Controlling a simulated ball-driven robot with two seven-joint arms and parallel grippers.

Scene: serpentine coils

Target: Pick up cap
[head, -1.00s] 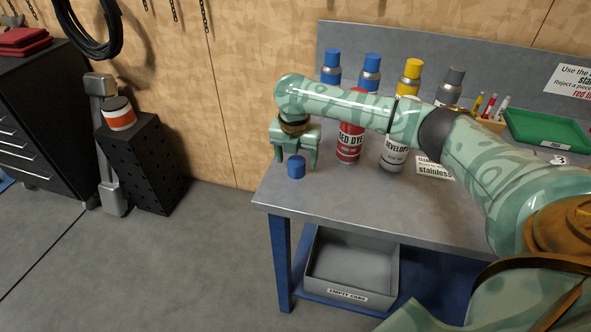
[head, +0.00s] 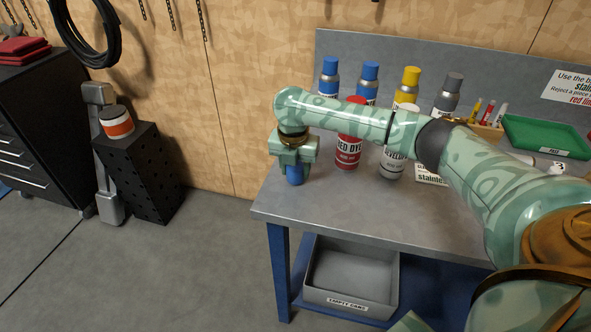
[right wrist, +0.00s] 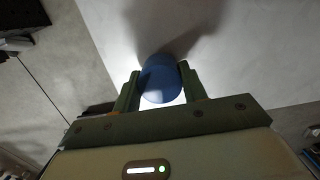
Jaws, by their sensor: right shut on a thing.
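The blue cap (head: 294,175) is at the left part of the grey workbench top. My right gripper (head: 293,170) points down over it and is shut on it, with the fingers on either side. In the right wrist view the blue cap (right wrist: 161,79) sits between the two fingertips of the right gripper (right wrist: 160,85). I cannot tell whether the cap still touches the bench. My left gripper is not in view.
Close right of the gripper stand a red dye can (head: 348,150) and a white developer can (head: 392,165). Several cans with blue, yellow and grey caps stand behind. A green tray (head: 545,137) is at the right. The bench front (head: 350,210) is clear.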

